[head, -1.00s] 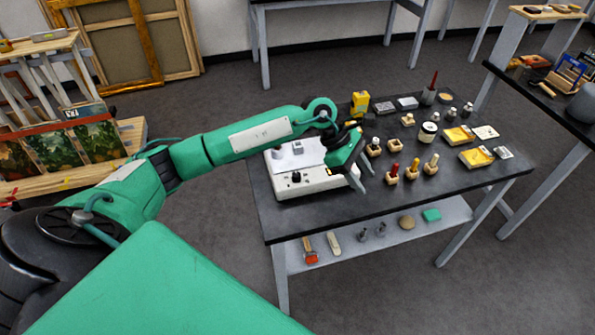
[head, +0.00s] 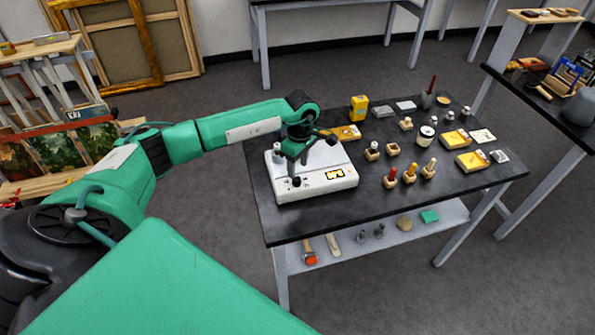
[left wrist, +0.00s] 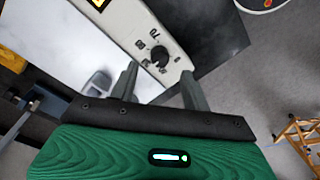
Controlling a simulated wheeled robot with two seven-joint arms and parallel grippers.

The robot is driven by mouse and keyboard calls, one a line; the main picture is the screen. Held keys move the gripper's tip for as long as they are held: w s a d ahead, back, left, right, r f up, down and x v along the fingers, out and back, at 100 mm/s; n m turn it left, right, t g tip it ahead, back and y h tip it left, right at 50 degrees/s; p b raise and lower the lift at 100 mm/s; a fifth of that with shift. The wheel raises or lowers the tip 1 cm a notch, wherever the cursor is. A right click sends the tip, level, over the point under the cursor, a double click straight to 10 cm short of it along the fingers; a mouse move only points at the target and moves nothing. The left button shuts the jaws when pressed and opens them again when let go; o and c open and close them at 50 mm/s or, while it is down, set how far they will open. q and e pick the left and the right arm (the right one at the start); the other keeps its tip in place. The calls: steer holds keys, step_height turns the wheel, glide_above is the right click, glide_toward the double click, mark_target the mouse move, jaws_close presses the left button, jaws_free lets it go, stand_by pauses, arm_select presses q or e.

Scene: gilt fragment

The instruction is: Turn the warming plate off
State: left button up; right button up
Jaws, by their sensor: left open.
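The warming plate (head: 318,187) is a white box with a pale flat top, at the left end of the dark table. Its black knob (head: 296,182) is on the sloped front panel, and an orange-lit display (head: 335,174) is to the right of it. In the left wrist view the knob (left wrist: 158,57) has printed numbers around it; its exact setting is too small to read. My left gripper (left wrist: 160,84) is open and empty, pointing down near the knob, with its fingertips apart from it. The right gripper is not in view.
A small grey vessel (left wrist: 98,84) is close to my left finger over the plate top. Wooden holders with coloured handles (head: 410,174), a yellow box (head: 359,107) and small jars stand right of the plate. The table's front strip (head: 390,205) is clear.

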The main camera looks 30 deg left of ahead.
mark_target(298, 179)
arm_select(q)
steer(key=shift+s+f+p, duration=0.15)
steer(key=shift+f+p, duration=0.5)
steer(key=shift+f, duration=1.95)
steer(key=c, duration=1)
